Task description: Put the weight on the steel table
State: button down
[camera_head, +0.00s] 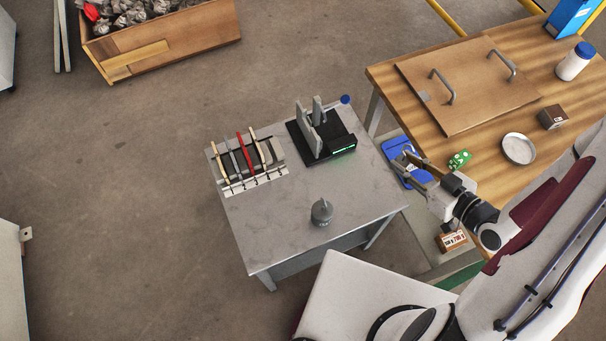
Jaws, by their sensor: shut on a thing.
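The weight (321,213), dark grey and rounded with a knob on top, stands upright on the steel table (290,225), near its front right part. My gripper (405,168) is right of the steel table, in the gap before the wooden bench, well apart from the weight. Its fingers point up and left, over a blue thing (394,150). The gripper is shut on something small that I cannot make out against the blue.
The wooden bench (480,150) bears a handled board, a round dish (519,149) and a white jar (575,62). The table's front left is clear.

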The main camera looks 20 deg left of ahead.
send_over(389, 194)
jog(key=shift+f, duration=2.75)
jog(key=shift+f, duration=2.9)
jog(key=shift+f, duration=0.1)
jog(key=shift+f, duration=1.95)
jog(key=shift+f, duration=0.1)
jog(key=c, duration=1.7)
grip_release()
jog(key=shift+f, duration=0.1)
jog(key=shift+r, duration=0.2)
